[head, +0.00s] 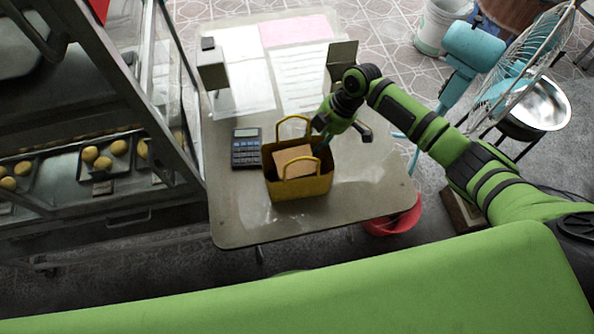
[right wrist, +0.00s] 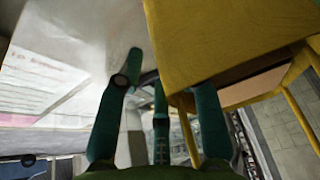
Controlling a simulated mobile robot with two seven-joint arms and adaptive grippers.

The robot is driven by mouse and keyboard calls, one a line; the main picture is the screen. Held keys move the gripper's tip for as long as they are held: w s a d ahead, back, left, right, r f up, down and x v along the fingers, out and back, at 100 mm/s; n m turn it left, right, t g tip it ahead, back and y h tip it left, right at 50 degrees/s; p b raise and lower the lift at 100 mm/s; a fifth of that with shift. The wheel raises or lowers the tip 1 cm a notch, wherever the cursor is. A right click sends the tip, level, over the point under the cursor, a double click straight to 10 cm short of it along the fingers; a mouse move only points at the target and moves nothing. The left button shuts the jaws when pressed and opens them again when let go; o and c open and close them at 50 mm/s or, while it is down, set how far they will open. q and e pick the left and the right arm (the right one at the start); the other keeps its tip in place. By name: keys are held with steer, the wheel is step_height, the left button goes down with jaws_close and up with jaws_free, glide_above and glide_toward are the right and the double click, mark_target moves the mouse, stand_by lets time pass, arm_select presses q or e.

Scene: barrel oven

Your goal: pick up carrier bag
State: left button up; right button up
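The yellow carrier bag (head: 305,188) stands upright on the table, with two looped handles up and a light brown item (head: 293,158) inside. My right gripper (head: 338,132) is at the bag's upper right edge, pointing down. In the right wrist view the bag (right wrist: 225,40) fills the upper right. My right gripper's teal fingers (right wrist: 168,75) are spread apart there, with one finger over the bag's rim and another outside it. I cannot tell whether they touch the bag. My left gripper is not in view.
The table (head: 235,215) also holds a calculator (head: 246,148) left of the bag, papers (head: 270,70) behind it and small metal stands. A glass case with trays of buns (head: 105,158) stands at left. A fan (head: 520,65) and metal bowl (head: 540,105) stand at right.

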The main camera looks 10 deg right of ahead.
jaws_close()
steer(key=shift+r, duration=0.1)
steer(key=shift+r, duration=0.1)
